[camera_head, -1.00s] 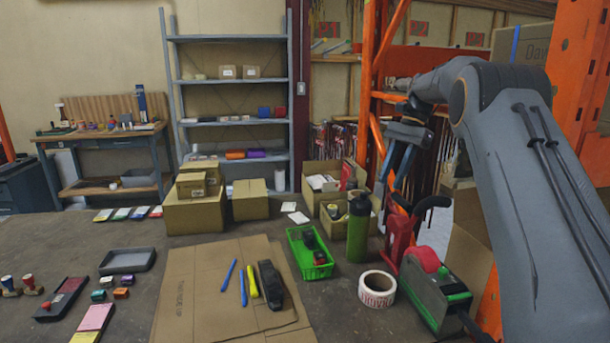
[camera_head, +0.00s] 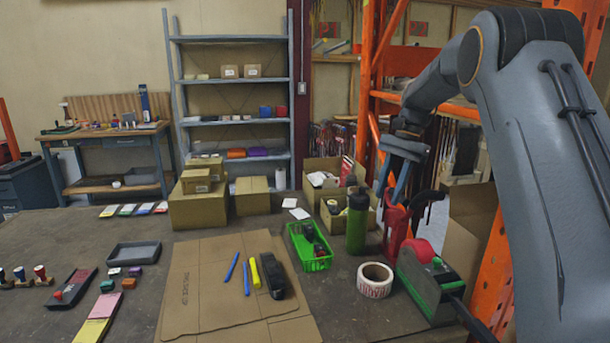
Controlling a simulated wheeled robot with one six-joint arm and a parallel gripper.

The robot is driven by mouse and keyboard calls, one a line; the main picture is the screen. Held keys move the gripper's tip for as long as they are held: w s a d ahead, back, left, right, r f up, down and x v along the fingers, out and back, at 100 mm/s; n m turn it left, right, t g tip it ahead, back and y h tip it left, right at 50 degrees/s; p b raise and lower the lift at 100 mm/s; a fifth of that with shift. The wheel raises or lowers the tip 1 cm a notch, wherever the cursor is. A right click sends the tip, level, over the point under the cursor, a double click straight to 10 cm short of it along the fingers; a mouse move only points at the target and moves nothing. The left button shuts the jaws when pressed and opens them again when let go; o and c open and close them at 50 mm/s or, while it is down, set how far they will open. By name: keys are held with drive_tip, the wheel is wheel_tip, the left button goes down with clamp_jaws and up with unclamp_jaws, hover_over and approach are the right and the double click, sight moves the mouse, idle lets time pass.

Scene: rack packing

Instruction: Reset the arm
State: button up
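My gripper (camera_head: 392,184) hangs from my grey arm at the right of the head view, fingers pointing down.
The table holds a green bottle (camera_head: 357,228), a green basket (camera_head: 314,264), a tape roll (camera_head: 375,280), a tape dispenser (camera_head: 430,285) and flattened cardboard (camera_head: 205,285) with pens. Cardboard boxes (camera_head: 197,208) stand behind. Orange rack posts (camera_head: 366,80) rise near my arm.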

drive_tip(key=s+a+f+n+h, duration=0.1)
drive_tip(key=s+f+n, duration=0.2)
drive_tip(key=s, duration=0.8)
drive_tip(key=s+a+f+n+t+h, duration=0.1)
drive_tip(key=s+f+n, duration=0.2)
drive_tip(key=s, duration=0.9)
drive_tip(key=s+a+f+n+t+h, duration=0.1)
drive_tip(key=s+f+n, duration=0.3)
drive_tip(key=s+f, duration=0.3)
drive_tip(key=s, duration=0.4)
drive_tip(key=shift+s+a+f, duration=0.25)
drive_tip(key=shift+a+f, duration=0.05)
drive_tip(key=shift+f, duration=0.05)
